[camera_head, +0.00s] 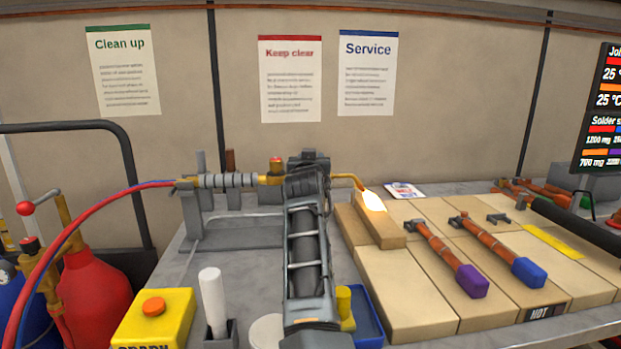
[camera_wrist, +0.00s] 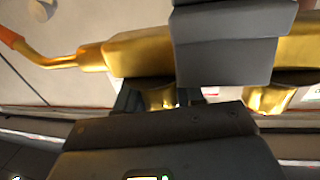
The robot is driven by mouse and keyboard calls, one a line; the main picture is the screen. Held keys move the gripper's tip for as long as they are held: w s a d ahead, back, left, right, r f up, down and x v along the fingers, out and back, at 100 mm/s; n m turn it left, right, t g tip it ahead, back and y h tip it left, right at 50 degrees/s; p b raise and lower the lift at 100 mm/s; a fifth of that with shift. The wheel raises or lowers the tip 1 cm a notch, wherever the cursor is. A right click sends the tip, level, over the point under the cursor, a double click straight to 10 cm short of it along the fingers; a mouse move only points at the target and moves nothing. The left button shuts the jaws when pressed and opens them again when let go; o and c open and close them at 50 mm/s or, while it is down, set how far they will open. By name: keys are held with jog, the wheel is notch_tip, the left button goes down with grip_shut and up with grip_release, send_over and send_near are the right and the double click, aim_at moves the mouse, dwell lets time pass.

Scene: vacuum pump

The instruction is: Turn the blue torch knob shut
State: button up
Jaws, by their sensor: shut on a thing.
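The brass torch (camera_head: 268,180) lies level in a grey stand, with a red and a blue hose at its left end. Its bent tip (camera_head: 345,179) points right and burns with a bright flame (camera_head: 373,201). A red knob (camera_head: 276,163) shows on top of the torch. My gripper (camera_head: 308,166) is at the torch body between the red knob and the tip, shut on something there. The blue torch knob is hidden by my gripper. In the wrist view, the brass torch body (camera_wrist: 140,53) runs across behind dark grey gripper parts.
Firebricks (camera_head: 400,285) with copper-pipe pieces and a small brick (camera_head: 377,225) lie right of my arm, close to the flame. A yellow box with an orange button (camera_head: 154,306), a white stick (camera_head: 213,297) and a red cylinder (camera_head: 92,290) stand front left.

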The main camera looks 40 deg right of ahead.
jog(key=g+b, duration=0.1)
jog(key=b, duration=0.1)
jog(key=shift+f+m+h+b, duration=0.2)
jog(key=shift+m+h+b, duration=0.1)
jog(key=shift+m+h, duration=0.1)
jog(key=shift+r+b, duration=0.25)
jog(key=shift+b, duration=0.3)
jog(key=o, duration=1)
jog(key=shift+c, duration=0.2)
jog(key=v, duration=0.7)
jog(key=shift+s+a+b, duration=0.2)
jog(key=shift+a+b, duration=0.15)
jog(key=shift+b, duration=0.1)
